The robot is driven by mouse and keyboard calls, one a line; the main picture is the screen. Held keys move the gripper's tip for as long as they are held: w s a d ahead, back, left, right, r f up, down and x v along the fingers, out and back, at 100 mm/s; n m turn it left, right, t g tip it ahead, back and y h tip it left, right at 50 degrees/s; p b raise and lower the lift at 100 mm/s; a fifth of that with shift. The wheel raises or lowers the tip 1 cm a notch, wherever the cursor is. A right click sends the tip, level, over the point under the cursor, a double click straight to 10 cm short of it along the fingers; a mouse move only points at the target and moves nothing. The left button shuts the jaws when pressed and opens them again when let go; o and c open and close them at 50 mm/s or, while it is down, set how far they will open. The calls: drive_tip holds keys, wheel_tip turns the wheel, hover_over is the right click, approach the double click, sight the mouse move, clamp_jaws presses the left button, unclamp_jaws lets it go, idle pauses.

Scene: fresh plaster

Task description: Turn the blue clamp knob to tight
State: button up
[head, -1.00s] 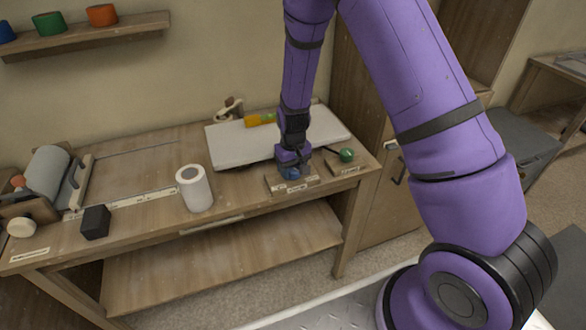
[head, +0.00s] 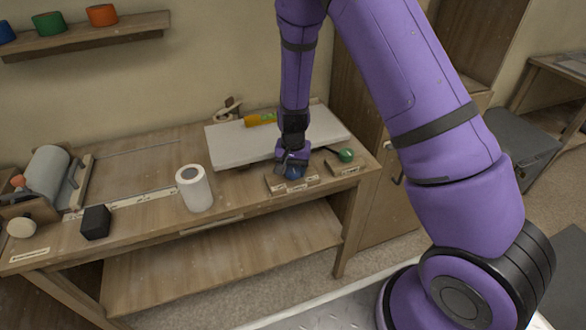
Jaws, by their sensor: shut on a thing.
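The blue clamp knob (head: 294,172) sits on a small wooden block with pale labels (head: 300,186) near the front right edge of the workbench. My gripper (head: 291,168) points down over the knob and is shut on it. The fingers hide part of the knob. The label text is too small to read, so I cannot tell the knob's setting.
A green knob (head: 346,155) on its own block stands just to the right. A white board (head: 235,145) lies behind, with an orange-and-green tool (head: 259,120) on it. A white roll (head: 195,188) and a black block (head: 96,222) stand to the left.

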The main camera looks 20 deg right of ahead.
sight(293, 168)
idle(0.4)
drive_tip(key=o, duration=0.9)
drive_tip(key=shift+r, duration=0.1)
wheel_tip(293, 168, up, 11)
drive_tip(key=shift+f, duration=0.2)
